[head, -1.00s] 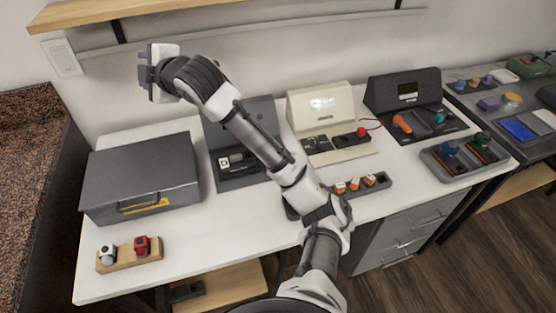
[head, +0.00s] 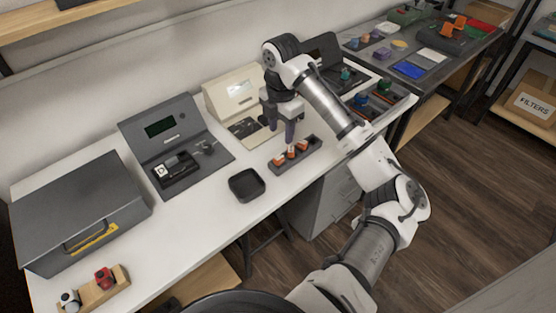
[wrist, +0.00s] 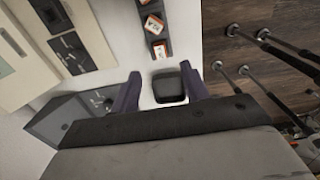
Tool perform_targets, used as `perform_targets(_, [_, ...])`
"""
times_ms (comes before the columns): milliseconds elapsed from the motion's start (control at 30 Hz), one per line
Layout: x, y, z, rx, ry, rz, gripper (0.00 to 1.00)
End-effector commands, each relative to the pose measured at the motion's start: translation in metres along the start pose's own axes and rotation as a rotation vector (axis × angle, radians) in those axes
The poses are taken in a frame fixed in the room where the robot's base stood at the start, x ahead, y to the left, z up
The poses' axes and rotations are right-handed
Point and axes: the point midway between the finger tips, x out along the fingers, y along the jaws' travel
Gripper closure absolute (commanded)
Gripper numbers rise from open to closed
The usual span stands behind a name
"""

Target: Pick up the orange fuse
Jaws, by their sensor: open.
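Orange-and-white fuses stand in a narrow dark rack (head: 314,150) near the table's front edge. In the head view I see an orange fuse (head: 280,159) at the left and another (head: 302,146) farther right, partly behind my fingers. My gripper (head: 283,130) points down above the rack, open, with nothing between its dark fingers. In the wrist view two labelled fuses, one upper (wrist: 153,23) and one lower (wrist: 159,48), lie beyond my fingertips (wrist: 162,84). The rest of the rack is cut off at the top there.
A small empty black tray (head: 247,185) lies left of the rack; it shows between my fingers in the wrist view (wrist: 168,86). A cream device (head: 228,98) and a dark grey device (head: 155,126) stand behind. A grey case (head: 80,205) is at left. White tabletop (head: 205,215) is free in front.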

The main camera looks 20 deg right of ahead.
Motion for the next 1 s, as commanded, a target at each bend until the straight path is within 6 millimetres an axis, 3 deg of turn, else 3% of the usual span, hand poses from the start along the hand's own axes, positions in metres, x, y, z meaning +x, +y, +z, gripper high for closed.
perform_targets(200, [0.037, -0.001, 0.000, 0.001, 0.000, -0.001, 0.55])
perform_targets(467, [0.056, 0.000, -0.002, 0.001, -0.001, 0.001, 0.55])
perform_targets(700, [0.091, 0.000, -0.006, 0.002, -0.001, 0.000, 0.55])
perform_targets(1000, [0.102, 0.001, -0.006, 0.001, -0.003, 0.002, 0.55])
